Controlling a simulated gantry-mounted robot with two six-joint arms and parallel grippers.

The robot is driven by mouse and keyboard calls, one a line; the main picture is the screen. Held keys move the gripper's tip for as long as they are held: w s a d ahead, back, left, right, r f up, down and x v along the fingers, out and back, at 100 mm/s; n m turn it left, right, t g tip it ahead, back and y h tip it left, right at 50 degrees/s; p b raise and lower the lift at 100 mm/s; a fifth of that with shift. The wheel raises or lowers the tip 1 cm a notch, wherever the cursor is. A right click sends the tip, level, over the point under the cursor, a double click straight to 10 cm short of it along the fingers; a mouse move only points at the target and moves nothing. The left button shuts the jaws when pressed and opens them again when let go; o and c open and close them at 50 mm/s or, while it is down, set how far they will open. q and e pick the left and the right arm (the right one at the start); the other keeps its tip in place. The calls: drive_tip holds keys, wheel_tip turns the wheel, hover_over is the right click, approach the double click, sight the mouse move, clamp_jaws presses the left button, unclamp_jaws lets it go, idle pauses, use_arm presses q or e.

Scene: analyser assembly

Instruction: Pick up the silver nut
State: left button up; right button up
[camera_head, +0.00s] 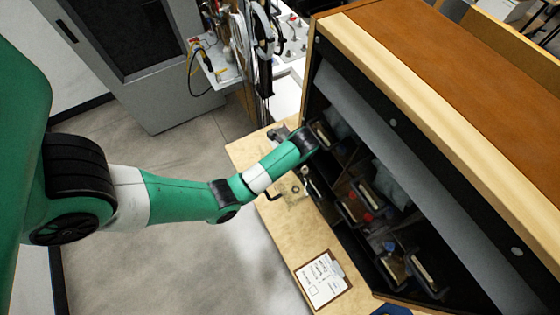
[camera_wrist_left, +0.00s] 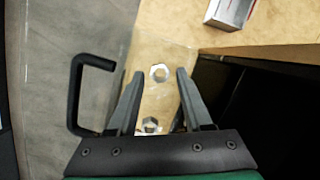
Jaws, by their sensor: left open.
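In the left wrist view, a silver hex nut (camera_wrist_left: 160,73) lies on a pale wooden surface (camera_wrist_left: 152,48). It appears midway between the fingertips of my left gripper (camera_wrist_left: 160,71), which is open with nothing gripped. I cannot tell the height of the fingertips above the nut. A second silver nut (camera_wrist_left: 150,124) lies closer to the gripper body, between the finger bases, partly hidden at its lower edge. In the head view my left arm reaches over the wooden worktop (camera_head: 262,232); its fingers are not clear there. My right gripper is not in view.
A black C-shaped handle (camera_wrist_left: 78,92) stands just left of the left finger. A dark recess (camera_wrist_left: 245,95) lies to the right, and a small box (camera_wrist_left: 231,12) sits at the top. The open cabinet (camera_head: 455,110) with dark holders borders the worktop. A clipboard (camera_head: 322,280) lies nearer.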

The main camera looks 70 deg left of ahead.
use_arm(q)
drive_tip(key=shift+s+a+f, duration=0.1)
drive_tip(key=shift+f, duration=0.55)
drive_tip(key=shift+r, duration=0.15)
clamp_jaws()
drive_tip(key=shift+r, duration=0.1)
